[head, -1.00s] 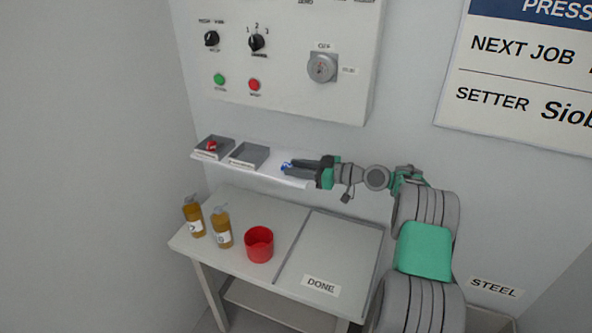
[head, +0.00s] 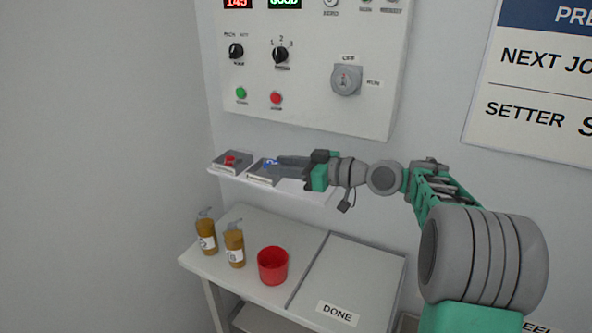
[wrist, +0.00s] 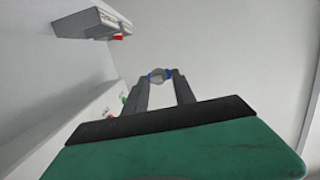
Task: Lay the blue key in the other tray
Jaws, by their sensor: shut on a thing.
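My gripper (head: 279,163) is shut on the blue key (head: 270,163), which shows at its fingertips over the right-hand grey tray (head: 262,178) on the wall shelf. In the wrist view the key (wrist: 168,74) is a blue piece around a grey round part between the two fingertips (wrist: 160,80). Whether the key touches the tray is hard to tell. The left-hand grey tray (head: 219,169) holds a small red thing (head: 230,160), seemingly a red key.
The white shelf (head: 318,195) is clear right of the trays. The control panel (head: 310,105) with knobs and buttons hangs above it. Below stands a table (head: 365,268) with two amber pump bottles (head: 206,238) (head: 234,248) and a red cup (head: 273,266).

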